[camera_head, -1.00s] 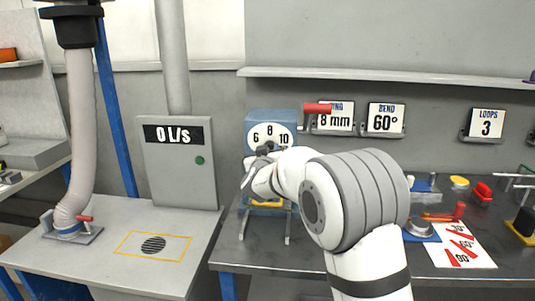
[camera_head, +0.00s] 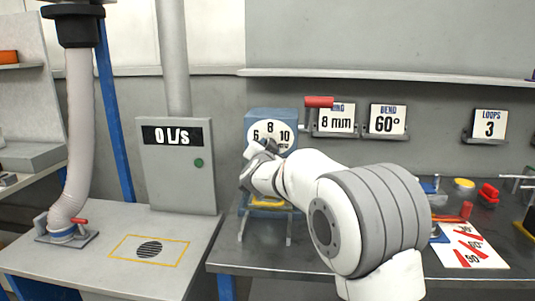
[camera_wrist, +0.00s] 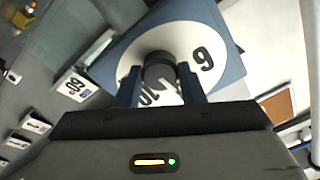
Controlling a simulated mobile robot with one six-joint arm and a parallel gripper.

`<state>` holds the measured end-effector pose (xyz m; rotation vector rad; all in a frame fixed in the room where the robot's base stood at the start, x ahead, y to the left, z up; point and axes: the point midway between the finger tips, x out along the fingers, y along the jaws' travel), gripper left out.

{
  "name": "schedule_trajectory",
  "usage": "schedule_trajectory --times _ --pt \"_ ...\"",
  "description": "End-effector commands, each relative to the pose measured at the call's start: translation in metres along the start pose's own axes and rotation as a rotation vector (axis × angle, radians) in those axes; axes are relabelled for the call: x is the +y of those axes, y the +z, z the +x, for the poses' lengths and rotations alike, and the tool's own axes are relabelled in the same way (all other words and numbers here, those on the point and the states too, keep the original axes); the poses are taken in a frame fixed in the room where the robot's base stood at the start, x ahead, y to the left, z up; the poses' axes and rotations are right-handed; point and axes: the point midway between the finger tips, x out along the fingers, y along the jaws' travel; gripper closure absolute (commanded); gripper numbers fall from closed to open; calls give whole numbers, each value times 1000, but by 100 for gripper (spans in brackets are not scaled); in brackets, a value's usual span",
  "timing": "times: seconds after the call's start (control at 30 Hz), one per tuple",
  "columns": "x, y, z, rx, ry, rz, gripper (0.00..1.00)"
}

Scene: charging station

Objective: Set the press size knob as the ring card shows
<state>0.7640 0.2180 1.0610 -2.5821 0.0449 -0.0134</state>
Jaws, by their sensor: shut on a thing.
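The blue press (camera_head: 262,115) stands on the dark bench with a white dial (camera_head: 271,127) marked 6, 8 and 10. The ring card (camera_head: 338,121) on the wall reads 8 mm, its title partly covered by the press's red handle. My gripper (camera_head: 262,149) is at the lower part of the dial. In the wrist view my gripper (camera_wrist: 160,84) is shut on the dark round size knob (camera_wrist: 158,70), one finger on each side. The dial (camera_wrist: 190,38) shows 6 and part of 10 there. I cannot tell where the knob points.
The red handle (camera_head: 319,102) juts out just above and right of my gripper. Cards for bend 60° (camera_head: 387,119) and loops 3 (camera_head: 488,123) hang to the right. A grey 0 L/s box (camera_head: 179,175) stands left of the press.

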Motion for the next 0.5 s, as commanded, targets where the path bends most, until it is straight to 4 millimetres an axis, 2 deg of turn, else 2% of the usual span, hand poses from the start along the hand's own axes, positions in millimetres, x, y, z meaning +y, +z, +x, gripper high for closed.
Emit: schedule_trajectory --times 0.5 --pt "1 1 0 -3 1 114 87"
